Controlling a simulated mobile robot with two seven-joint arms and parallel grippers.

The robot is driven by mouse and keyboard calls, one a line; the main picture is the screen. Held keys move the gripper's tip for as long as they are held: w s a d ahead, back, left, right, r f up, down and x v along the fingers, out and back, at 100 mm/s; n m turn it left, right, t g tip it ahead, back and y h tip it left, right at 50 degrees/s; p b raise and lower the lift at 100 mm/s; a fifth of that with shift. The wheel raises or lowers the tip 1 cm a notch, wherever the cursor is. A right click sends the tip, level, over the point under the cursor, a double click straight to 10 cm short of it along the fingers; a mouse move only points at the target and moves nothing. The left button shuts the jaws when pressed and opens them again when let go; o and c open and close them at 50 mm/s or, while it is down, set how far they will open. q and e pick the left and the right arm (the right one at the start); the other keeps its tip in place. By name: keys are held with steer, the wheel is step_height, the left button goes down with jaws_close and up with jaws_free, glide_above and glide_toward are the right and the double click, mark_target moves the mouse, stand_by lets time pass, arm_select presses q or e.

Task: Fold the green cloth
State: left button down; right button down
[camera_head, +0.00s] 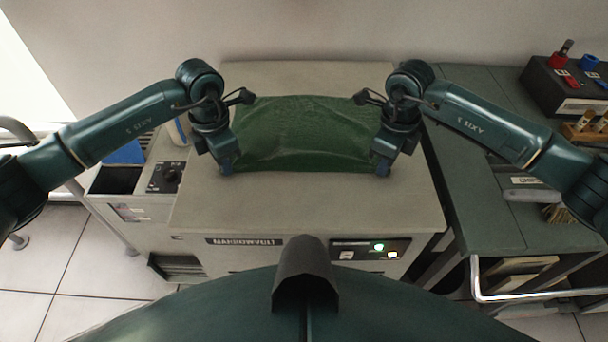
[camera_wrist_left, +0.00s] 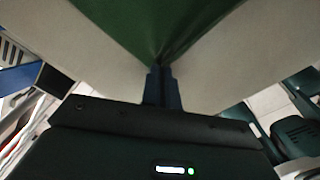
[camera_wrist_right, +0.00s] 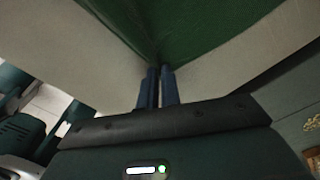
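The green cloth (camera_head: 305,135) lies on the light-coloured top of a cabinet, its near part rumpled with a crease. My left gripper (camera_head: 228,168) is at its near left corner. In the left wrist view the fingers (camera_wrist_left: 161,72) are together and the cloth (camera_wrist_left: 150,25) narrows to a point between their tips. My right gripper (camera_head: 382,170) is at the near right corner. In the right wrist view its fingers (camera_wrist_right: 159,72) are close together, a thin gap showing lower down, with the cloth corner (camera_wrist_right: 190,30) at their tips. The exact pinch is partly hidden.
The cabinet top (camera_head: 300,215) is bare in front of the cloth. Its front carries a lit panel (camera_head: 370,249). A dark green bench (camera_head: 480,185) stands at right with a black box (camera_head: 570,88) and a tube rack (camera_head: 590,127). A wall is behind.

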steer(key=shift+f, duration=0.1)
